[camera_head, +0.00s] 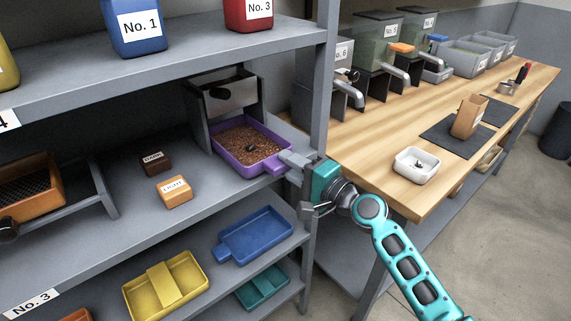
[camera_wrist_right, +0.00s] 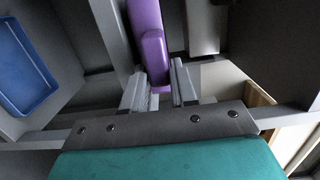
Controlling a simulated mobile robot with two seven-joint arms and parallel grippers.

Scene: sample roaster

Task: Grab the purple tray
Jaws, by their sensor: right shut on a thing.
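The purple tray (camera_head: 229,154) sits on the middle shelf at the front of a grey roaster-like machine (camera_head: 224,96). It holds brown granules with a small dark thing on top. My right gripper (camera_head: 286,162) reaches in from the right and is shut on the tray's handle at its right end. In the right wrist view the purple handle (camera_wrist_right: 154,55) lies between the two fingers of the gripper (camera_wrist_right: 160,84). My left gripper is not in view.
A shelf post (camera_head: 318,90) stands close beside my right gripper. A dark block (camera_head: 156,162) and an orange block (camera_head: 174,191) lie left of the tray. Blue (camera_head: 255,236), yellow (camera_head: 166,287) and teal (camera_head: 262,288) trays lie below. A wooden counter (camera_head: 385,135) is at right.

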